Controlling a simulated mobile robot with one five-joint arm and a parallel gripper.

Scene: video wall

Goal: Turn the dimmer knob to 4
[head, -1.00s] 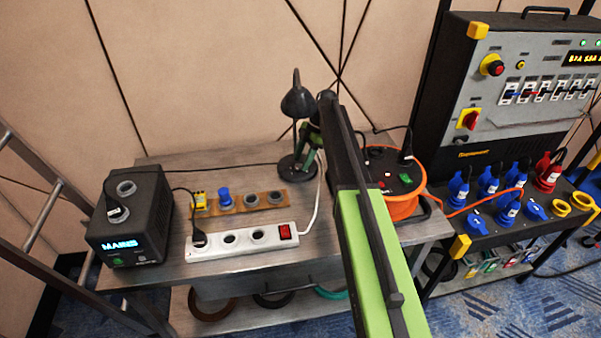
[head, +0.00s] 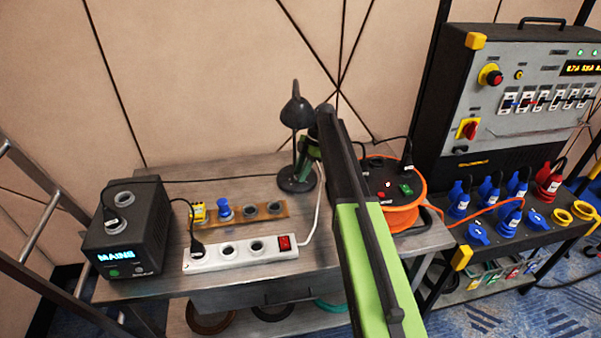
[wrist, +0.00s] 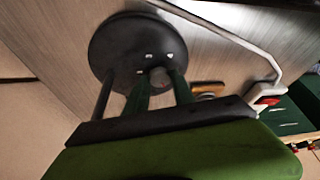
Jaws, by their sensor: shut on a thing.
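The desk lamp (head: 296,112) is dark and stands at the back of the grey bench. Its round black base also shows in the wrist view (wrist: 112,40). The dimmer knob (wrist: 159,75) is a small grey round knob on that base, with small white marks around it that are too small to read. My gripper (wrist: 157,84) has its two green fingers on either side of the knob and is shut on it. In the head view my gripper (head: 304,165) is at the lamp base, and the knob is hidden there.
A white power strip (head: 211,262), a board with several sockets (head: 239,217) and a black mains box (head: 128,232) are left of the lamp. An orange cable reel (head: 403,218) is close to the right of my arm. A white cable (wrist: 225,35) runs past the lamp base.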

